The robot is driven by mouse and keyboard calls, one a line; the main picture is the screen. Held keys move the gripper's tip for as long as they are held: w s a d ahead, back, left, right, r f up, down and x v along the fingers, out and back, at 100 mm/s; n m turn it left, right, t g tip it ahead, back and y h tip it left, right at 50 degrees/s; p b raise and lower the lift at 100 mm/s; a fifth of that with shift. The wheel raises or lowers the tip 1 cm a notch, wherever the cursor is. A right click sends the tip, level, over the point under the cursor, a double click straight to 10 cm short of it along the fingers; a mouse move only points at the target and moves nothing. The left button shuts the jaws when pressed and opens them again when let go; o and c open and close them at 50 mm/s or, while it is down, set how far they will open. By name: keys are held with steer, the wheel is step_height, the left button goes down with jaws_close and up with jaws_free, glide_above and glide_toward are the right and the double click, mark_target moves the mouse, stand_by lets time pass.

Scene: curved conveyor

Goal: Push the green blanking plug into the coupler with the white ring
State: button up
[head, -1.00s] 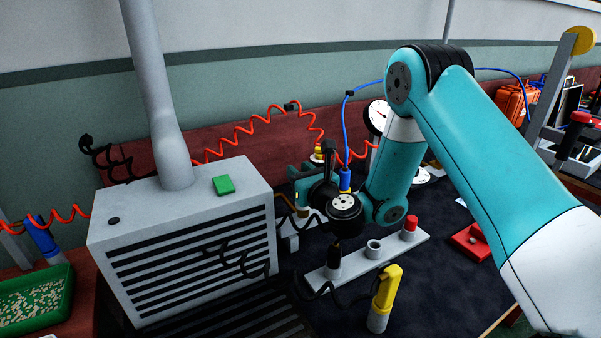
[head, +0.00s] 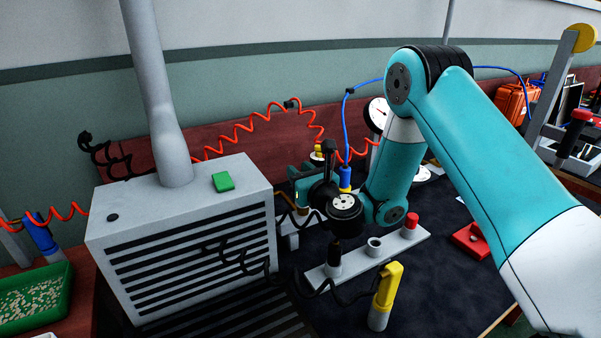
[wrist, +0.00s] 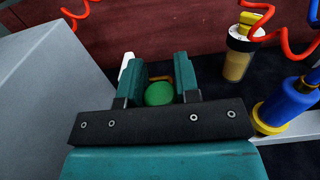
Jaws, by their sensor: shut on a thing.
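The green blanking plug (wrist: 159,94) shows as a round green face between the two teal jaws of my gripper (wrist: 158,64) in the wrist view. The jaws are shut on it. An orange-yellow curved piece (wrist: 162,78) shows just beyond the plug; I cannot tell whether they touch. A small white piece (wrist: 127,62) shows beside the left jaw, but I cannot tell whether it is the coupler's white ring. In the head view my gripper (head: 302,186) is right of the grey cabinet, and the plug cannot be made out there. The coupler itself is not clearly visible.
The grey vented cabinet (head: 190,245) stands close to the left of my gripper. An amber-bodied fitting with a yellow top (wrist: 239,50) and a blue fitting (wrist: 291,103) stand to the right. A light rack (head: 352,262) and a yellow-handled tool (head: 386,290) are in front.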

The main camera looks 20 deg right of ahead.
steer(key=shift+f+b, duration=1.55)
steer(key=shift+f, duration=0.1)
steer(key=o, duration=1)
step_height(320, 180, up, 20)
steer(key=p, duration=1.9)
steer(key=shift+p, duration=0.35)
